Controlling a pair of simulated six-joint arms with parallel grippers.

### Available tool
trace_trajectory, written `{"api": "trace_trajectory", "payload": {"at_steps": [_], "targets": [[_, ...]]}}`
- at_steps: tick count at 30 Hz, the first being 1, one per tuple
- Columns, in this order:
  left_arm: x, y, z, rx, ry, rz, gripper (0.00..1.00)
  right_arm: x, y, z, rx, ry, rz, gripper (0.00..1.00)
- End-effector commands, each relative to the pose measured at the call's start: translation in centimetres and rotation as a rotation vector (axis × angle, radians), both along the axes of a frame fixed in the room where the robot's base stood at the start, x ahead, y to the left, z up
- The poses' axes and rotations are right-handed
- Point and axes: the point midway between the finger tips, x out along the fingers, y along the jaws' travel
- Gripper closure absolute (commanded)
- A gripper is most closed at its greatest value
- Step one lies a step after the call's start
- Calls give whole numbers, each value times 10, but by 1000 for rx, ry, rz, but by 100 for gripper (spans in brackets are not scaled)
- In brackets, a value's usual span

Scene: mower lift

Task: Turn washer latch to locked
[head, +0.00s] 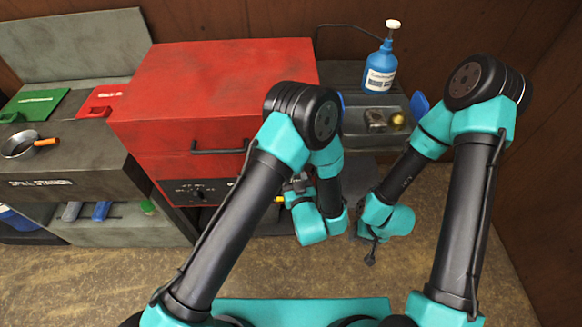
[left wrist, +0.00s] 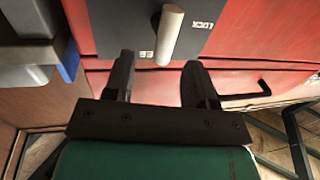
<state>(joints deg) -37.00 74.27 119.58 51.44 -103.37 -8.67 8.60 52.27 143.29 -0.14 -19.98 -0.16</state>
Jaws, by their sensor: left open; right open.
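The red washer (head: 220,95) stands at centre left with a dark latch panel (head: 185,187) low on its front. In the left wrist view, the panel (left wrist: 205,15) carries a pale cylindrical latch handle (left wrist: 166,38) between a LOCK label and a partly hidden label. My left gripper (left wrist: 159,63) is open; its two fingers point toward the latch handle, which shows just beyond the gap, with nothing seen between them. In the head view my left arm partly hides the panel. My right gripper (head: 368,250) is open and empty, hanging low over the floor, away from the washer.
A black bar handle (head: 220,150) is above the panel. A blue pump bottle (head: 380,65) stands on a grey side unit at right, with small parts in a tray. A pan (head: 22,143) sits on the left bench. The floor in front is clear.

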Motion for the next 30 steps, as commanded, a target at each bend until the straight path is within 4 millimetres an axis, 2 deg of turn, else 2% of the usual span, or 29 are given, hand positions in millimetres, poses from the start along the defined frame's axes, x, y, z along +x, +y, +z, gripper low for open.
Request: {"api": "trace_trajectory", "payload": {"at_steps": [3, 9, 19, 30], "targets": [[19, 6, 0, -1, -2, 3, 49, 0, 0, 0, 0, 0, 0, 57], [37, 9, 0, 0, -1, 1, 49, 0, 0, 0, 0, 0, 0, 57], [40, 10, 0, 1, -1, -1, 49, 0, 0, 0, 0, 0, 0, 57], [40, 10, 0, 1, -1, -1, 84, 0, 0, 0, 0, 0, 0, 57]]}}
